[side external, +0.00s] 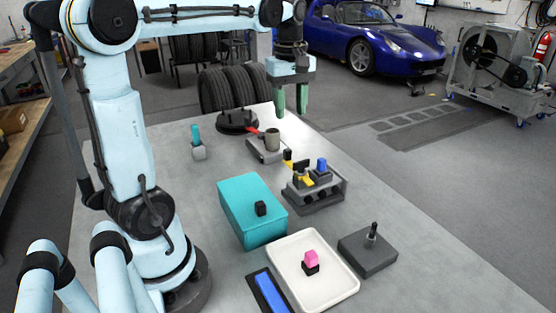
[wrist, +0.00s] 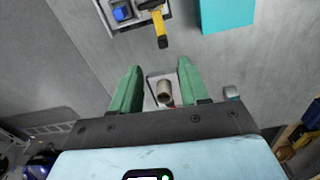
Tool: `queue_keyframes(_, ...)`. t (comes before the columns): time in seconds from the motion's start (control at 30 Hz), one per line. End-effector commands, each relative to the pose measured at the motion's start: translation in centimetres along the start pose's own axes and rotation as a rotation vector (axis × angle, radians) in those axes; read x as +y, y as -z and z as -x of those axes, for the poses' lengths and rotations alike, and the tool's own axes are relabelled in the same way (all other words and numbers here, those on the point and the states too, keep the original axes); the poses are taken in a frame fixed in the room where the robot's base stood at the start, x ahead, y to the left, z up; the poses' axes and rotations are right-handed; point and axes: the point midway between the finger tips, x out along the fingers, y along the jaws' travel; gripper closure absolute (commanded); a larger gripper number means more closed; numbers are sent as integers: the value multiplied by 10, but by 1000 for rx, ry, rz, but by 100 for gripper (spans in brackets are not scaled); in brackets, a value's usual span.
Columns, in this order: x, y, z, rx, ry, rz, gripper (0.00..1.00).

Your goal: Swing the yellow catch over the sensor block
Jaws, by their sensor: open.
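The yellow catch (side external: 303,179) is on a grey fixture (side external: 318,203) near the middle of the table. In the wrist view the yellow catch (wrist: 160,27) is a bar at the top, its free end pointing down the picture beside the fixture. A dark block with a blue top (side external: 322,165) stands on the fixture beside the catch; I cannot tell for sure whether it is the sensor block. It also shows as a blue square (wrist: 122,12) in the wrist view. My gripper (side external: 290,112) is open and empty, with green fingers, above the table's far end, apart from the catch.
A grey base with an olive cylinder (side external: 272,141) and red lever lies near my gripper. A teal box (side external: 252,222), a white tray (side external: 335,289) with a pink-topped block, and a grey block with a black peg (side external: 372,235) stand nearer. The right table side is clear.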

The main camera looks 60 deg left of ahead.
Motion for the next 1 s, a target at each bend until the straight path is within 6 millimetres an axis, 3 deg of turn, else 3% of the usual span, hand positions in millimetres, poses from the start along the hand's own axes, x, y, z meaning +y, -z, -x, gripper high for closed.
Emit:
queue_keyframes(0.27,0,10,-7,-16,31,89,55)
queue_keyframes(0.8,-2,9,-89,-14,29,85,55)
queue_keyframes(1.0,-3,8,-110,-14,28,85,55)
